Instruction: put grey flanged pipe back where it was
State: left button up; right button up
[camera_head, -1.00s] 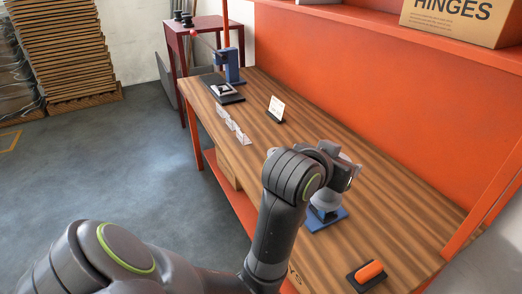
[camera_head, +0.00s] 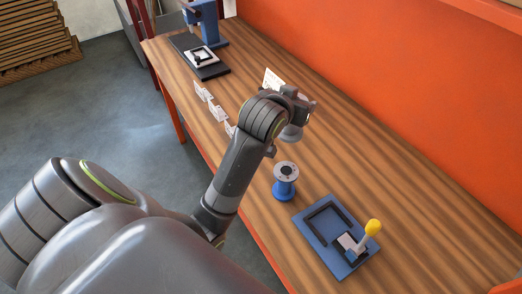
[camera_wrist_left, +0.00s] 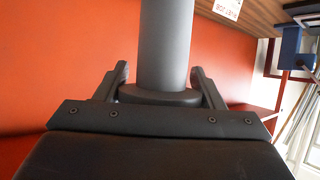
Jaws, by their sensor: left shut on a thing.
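The grey flanged pipe (camera_wrist_left: 165,45) is held in my left gripper (camera_wrist_left: 160,78). In the left wrist view its shaft rises between the two fingers, with a wider flange low between them. In the head view my left gripper (camera_head: 301,108) is above the bench, and a grey round end of the pipe (camera_head: 291,133) shows below it. The arm hides part of the pipe. A blue round stand with a grey flanged top (camera_head: 285,181) is on the bench nearer to me, apart from the held pipe. My right gripper is not in view.
A blue fixture plate (camera_head: 313,224) with a yellow-handled clamp (camera_head: 372,229) lies at the near right. A white card (camera_head: 273,80) stands behind the gripper. A blue press (camera_head: 207,24) is at the back. The bench's right side (camera_head: 405,165) is clear.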

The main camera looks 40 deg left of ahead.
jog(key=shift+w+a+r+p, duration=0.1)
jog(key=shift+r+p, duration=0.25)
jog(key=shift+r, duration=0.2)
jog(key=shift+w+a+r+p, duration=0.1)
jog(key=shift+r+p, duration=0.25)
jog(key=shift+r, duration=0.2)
pick_arm(q)
jog(key=a+f+p, duration=0.1)
jog(key=a+f, duration=0.3)
jog(key=f, duration=0.5)
jog(key=a+f+p, duration=0.1)
jog(key=a+f, duration=0.3)
jog(key=f, duration=0.5)
jog(key=shift+s+f+n+y, duration=0.35)
jog(key=shift+n+y, duration=0.05)
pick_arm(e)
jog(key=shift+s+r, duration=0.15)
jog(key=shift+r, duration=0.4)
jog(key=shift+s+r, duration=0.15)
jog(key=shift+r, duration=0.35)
pick_arm(q)
jog(key=shift+a+f, duration=0.1)
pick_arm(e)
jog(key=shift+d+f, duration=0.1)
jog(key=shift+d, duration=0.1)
pick_arm(q)
jog(key=o, duration=1.5)
jog(key=shift+s+f, duration=0.1)
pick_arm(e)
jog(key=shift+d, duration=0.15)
